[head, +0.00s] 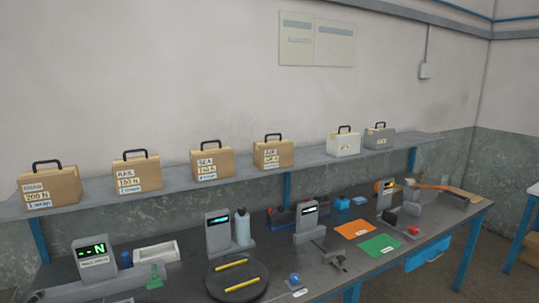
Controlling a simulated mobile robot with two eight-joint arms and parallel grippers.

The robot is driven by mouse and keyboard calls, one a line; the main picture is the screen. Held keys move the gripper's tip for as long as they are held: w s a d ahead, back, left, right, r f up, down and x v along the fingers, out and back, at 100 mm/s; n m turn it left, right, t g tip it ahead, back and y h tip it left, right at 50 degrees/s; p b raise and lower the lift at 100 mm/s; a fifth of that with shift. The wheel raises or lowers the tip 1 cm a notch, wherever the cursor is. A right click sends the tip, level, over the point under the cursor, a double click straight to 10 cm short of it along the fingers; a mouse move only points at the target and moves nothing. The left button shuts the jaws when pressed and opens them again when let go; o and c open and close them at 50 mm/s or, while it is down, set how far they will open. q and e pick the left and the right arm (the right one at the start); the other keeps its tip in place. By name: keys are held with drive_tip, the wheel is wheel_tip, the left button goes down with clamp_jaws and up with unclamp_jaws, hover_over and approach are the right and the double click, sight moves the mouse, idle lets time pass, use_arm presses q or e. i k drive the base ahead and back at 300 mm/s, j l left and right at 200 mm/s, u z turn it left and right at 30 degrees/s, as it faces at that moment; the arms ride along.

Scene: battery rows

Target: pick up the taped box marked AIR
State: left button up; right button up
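The box marked AIR (285,155) is a tan case with a black carry handle and a white label on its front. It stands upright on the grey wall shelf (235,173), fourth from the left. The label's top line seems to read AIR; the smaller print is too small to read. I cannot make out tape on it at this size. Nothing touches the box or stands in front of it. Neither of my grippers shows in the head view.
Similar tan boxes marked RAIL (150,165) and SEA (222,160) stand to its left, with another (65,180) at the far left. Below, the workbench (190,275) carries meters, a round turntable (225,291) and blue items.

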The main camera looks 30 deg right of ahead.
sight(275, 153)
drive_tip(key=i+l+u, duration=0.3)
drive_tip(key=l, duration=0.55)
drive_tip(key=i+l+u, duration=0.1)
drive_tip(key=l+u, duration=0.15)
drive_tip(key=l, duration=0.65)
drive_tip(key=l+u, duration=0.3)
drive_tip(key=l, duration=0.6)
drive_tip(key=i, duration=0.05)
